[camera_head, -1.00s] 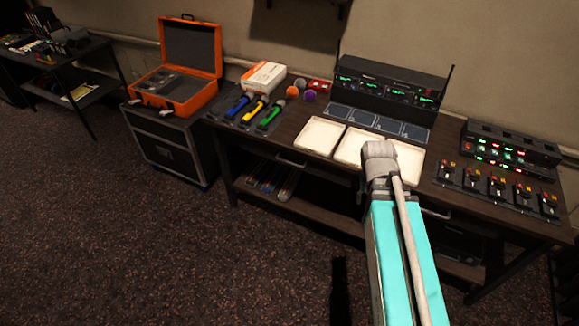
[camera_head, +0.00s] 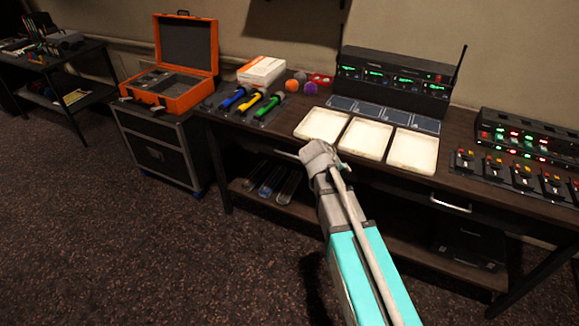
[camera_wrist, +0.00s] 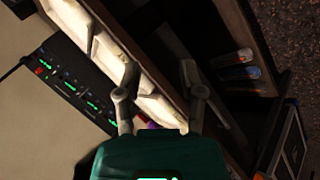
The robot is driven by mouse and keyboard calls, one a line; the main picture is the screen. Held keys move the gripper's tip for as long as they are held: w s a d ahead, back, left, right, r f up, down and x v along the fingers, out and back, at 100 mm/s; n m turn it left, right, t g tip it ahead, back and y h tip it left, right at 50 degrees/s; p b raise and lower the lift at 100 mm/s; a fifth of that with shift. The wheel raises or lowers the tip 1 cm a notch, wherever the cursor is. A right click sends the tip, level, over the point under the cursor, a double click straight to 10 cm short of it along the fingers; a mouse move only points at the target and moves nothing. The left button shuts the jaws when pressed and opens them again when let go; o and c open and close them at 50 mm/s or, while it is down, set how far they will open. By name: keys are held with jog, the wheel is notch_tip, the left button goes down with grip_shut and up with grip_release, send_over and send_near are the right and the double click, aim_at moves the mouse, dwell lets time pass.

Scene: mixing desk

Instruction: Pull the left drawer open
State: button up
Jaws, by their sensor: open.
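The left drawer's metal handle (camera_head: 287,154) shows on the desk front, just left of my gripper, partly hidden by it. The drawer front lies in dark shadow under the desktop. My gripper (camera_head: 319,158) is at the desk's front edge, by the left white tray. In the wrist view my gripper (camera_wrist: 160,78) has its fingers spread apart, with the desk edge between them in the picture. Whether the gripper touches the desk is unclear.
The right drawer's handle (camera_head: 450,203) is farther right on the desk front. A black case (camera_head: 158,153) with an orange box (camera_head: 185,95) stands left. The floor in front is clear.

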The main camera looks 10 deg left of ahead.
jog(key=w+a+f+n+t+h+b, duration=0.1)
jog(key=w+a+f+n+t+b, duration=0.1)
jog(key=w+a+f+b, duration=0.3)
jog(key=w+a+f+n+t+b, duration=0.2)
jog(key=w+a+f+t+b, duration=0.1)
jog(key=a+b, duration=0.4)
jog(key=n+t+y+b, duration=0.1)
jog(key=n+t+b, duration=0.35)
jog(key=b, duration=0.35)
send_near(288, 154)
jog(key=v, duration=0.3)
jog(key=shift+s+r+g, duration=0.1)
jog(key=shift+s+g, duration=0.15)
jog(key=shift+s, duration=0.05)
jog(key=b+x, duration=0.3)
jog(key=x, duration=1)
jog(key=shift+w, duration=0.4)
grip_shut()
